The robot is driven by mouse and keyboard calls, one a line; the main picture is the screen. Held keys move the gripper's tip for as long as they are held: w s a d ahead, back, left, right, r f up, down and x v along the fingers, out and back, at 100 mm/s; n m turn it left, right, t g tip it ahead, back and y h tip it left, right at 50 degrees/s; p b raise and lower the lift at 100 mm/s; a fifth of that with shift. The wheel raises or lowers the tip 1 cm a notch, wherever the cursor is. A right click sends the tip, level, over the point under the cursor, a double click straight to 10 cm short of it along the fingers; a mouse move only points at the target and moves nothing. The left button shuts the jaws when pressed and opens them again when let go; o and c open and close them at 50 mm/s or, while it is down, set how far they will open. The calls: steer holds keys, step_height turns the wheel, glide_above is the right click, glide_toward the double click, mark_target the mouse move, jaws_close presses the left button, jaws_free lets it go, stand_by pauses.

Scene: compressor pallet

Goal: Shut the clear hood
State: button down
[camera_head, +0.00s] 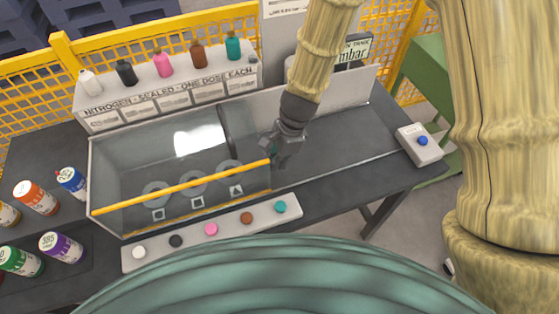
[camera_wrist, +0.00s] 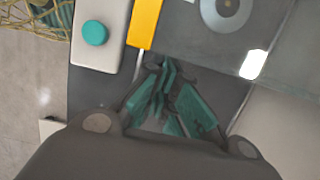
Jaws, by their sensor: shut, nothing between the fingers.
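The clear hood (camera_head: 150,155) is a transparent box on the left and middle of the dark table, with a yellow bar (camera_head: 185,187) along its front edge. Several grey rings and square marks show through it. Whether its edge is fully down, I cannot tell. My gripper (camera_head: 272,152) is at the right end of the hood, close to the end of the yellow bar. In the wrist view, my teal fingers (camera_wrist: 170,105) are together and empty, just below the yellow bar's end (camera_wrist: 145,22). Whether they touch the hood is unclear.
A strip with several coloured buttons (camera_head: 225,226) lies in front of the hood. A labelled shelf (camera_head: 170,98) with several bottles stands behind. Several cans, including a purple-labelled can (camera_head: 61,247), are at left. A blue-button box (camera_head: 420,144) is at right. The table right of my gripper is clear.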

steer(key=shift+a, duration=0.15)
steer(key=w+d+r+b, duration=0.1)
steer(key=w+d+r, duration=0.1)
steer(key=d+r, duration=0.4)
steer(key=shift+v, duration=1.85)
steer(key=shift+s+a, duration=0.15)
steer(key=shift+s, duration=0.1)
